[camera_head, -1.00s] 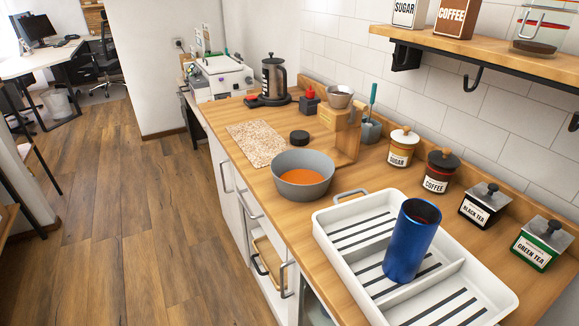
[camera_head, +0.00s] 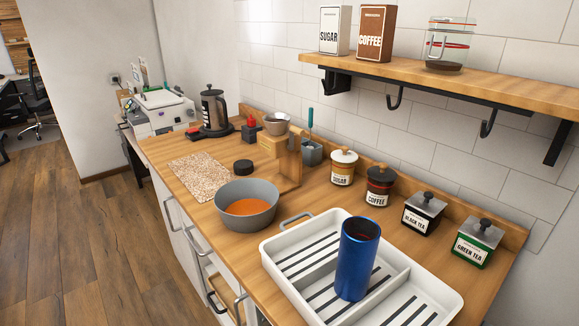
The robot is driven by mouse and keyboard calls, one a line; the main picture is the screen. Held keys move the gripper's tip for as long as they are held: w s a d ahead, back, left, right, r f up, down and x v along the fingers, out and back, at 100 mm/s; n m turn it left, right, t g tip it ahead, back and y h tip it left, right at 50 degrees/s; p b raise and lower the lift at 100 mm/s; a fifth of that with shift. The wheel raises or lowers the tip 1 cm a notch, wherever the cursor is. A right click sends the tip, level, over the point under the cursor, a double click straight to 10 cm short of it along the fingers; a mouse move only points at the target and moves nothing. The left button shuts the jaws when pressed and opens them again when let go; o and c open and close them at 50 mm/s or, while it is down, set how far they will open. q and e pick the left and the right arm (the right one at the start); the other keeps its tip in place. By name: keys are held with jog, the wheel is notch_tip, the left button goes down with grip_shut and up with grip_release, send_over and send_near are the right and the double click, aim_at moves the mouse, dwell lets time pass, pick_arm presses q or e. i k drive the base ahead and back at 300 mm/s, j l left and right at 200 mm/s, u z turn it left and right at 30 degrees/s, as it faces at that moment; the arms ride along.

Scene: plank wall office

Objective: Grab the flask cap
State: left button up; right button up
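A small round black lid (camera_head: 243,166), which looks like the flask cap, lies flat on the wooden counter behind the grey bowl. The blue flask (camera_head: 357,260) stands upright and open at the top in the white divided tray (camera_head: 274,257). A reddish-brown content or inner wall shows at its mouth. Neither of my grippers shows in the head view.
The grey bowl (camera_head: 246,204) with orange content stands in front of the lid. A speckled board (camera_head: 200,176) lies left of it, and a wooden stand (camera_head: 288,160) is to its right. Jars line the wall, including the sugar jar (camera_head: 343,167). A shelf (camera_head: 450,79) overhangs the counter's back.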

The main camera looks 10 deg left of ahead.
aim_at(244, 166)
jog(key=j+z, duration=0.85)
jog(key=k+j+z, duration=0.2)
jog(key=j, duration=0.2)
jog(key=j+z, duration=0.15)
jog(key=j, duration=0.3)
jog(key=k+j, duration=0.1)
jog(key=j, duration=0.25)
jog(key=k+j, duration=0.1)
jog(key=j, duration=0.25)
jog(key=k+j, duration=0.15)
jog(key=j, duration=0.2)
jog(key=i+j+z, duration=0.05)
